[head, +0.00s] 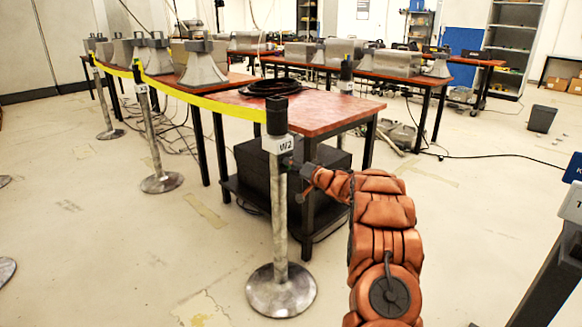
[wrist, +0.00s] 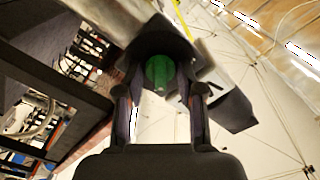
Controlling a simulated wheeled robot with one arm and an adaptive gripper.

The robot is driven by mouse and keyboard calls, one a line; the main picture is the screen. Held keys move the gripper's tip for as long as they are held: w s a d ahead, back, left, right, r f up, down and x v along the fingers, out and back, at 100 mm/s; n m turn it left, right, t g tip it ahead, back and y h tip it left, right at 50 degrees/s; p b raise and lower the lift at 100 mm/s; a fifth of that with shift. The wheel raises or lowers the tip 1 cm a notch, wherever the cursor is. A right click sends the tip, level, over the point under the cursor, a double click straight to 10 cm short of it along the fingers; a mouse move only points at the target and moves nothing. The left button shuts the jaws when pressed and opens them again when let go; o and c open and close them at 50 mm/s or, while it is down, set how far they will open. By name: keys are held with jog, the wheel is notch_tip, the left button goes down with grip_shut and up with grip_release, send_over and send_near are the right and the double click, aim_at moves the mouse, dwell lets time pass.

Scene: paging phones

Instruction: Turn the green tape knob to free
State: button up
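The green tape knob (wrist: 159,73) shows in the wrist view as a round green face under a dark housing (wrist: 160,40). My gripper (wrist: 159,88) points straight at it, one finger on each side. The fingers look open, with small gaps between them and the knob. No lock or free marking is readable. In the head view the W2 post (head: 280,205) stands upright with a black head (head: 277,116) and a white label. My gripper (head: 292,170) is at the post's right side, below the label. The knob is not visible in the head view.
Yellow tape (head: 215,107) runs from the post's head to other posts at the left. A red-topped table (head: 325,116) with a dark box (head: 262,165) beneath stands just behind the post. The post's round base (head: 281,292) is on open floor.

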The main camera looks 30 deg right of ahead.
jog(key=shift+w, duration=0.1)
jog(key=shift+c, duration=0.3)
grip_shut()
